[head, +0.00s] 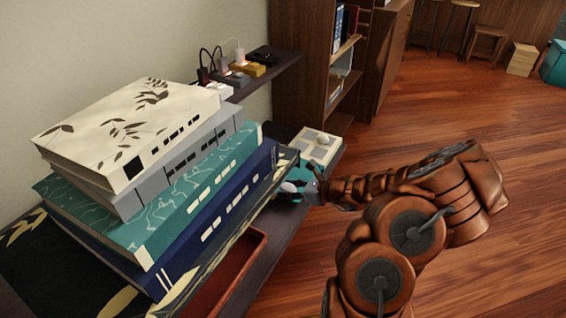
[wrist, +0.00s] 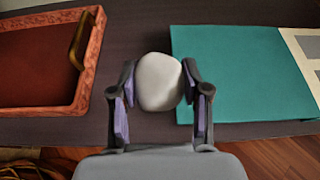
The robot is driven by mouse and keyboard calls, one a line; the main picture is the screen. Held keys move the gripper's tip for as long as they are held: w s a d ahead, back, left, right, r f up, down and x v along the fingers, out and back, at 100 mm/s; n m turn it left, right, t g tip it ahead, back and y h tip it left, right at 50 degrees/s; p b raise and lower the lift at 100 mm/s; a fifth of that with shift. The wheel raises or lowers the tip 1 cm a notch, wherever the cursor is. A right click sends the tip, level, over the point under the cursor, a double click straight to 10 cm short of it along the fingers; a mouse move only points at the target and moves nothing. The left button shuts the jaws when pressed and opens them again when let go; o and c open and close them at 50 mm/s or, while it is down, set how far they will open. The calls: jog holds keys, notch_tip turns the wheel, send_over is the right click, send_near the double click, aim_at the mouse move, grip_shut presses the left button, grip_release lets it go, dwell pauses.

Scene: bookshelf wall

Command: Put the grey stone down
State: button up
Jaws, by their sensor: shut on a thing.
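The grey stone (wrist: 158,84) is pale, smooth and rounded. In the wrist view it sits between the two purple-padded fingers of my gripper (wrist: 158,72), which is shut on it. Below it is the dark wooden shelf (wrist: 140,22), in the gap between a red tray (wrist: 35,65) and a flat teal book (wrist: 240,75). I cannot tell whether the stone touches the shelf. In the head view my gripper (head: 299,188) is over the shelf, past the stack of books; the stone cannot be made out clearly there.
A tall stack of books (head: 175,160) stands on the near shelf beside my gripper. The red tray (head: 240,268) is in front, with a brass handle (wrist: 77,45). A pale compartmented box (head: 318,146) lies beyond. A higher shelf (head: 272,75) holds plugs and cables.

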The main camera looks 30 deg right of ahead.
jog(key=b, duration=0.3)
send_over(292, 172)
jog(key=s+a, duration=0.1)
jog(key=s, duration=0.1)
jog(key=shift+w+f, duration=0.2)
jog(key=shift+f, duration=0.6)
jog(key=shift+w+d+r+b, duration=0.1)
jog(key=shift+w+d+b, duration=0.25)
jog(key=shift+w, duration=0.4)
jog(key=shift+w+d+f, duration=0.1)
jog(key=shift+f, duration=0.2)
notch_tip(292, 172, down, 3)
jog(key=shift+f+b, duration=0.1)
jog(key=shift+b, duration=0.85)
jog(key=o, duration=1.3)
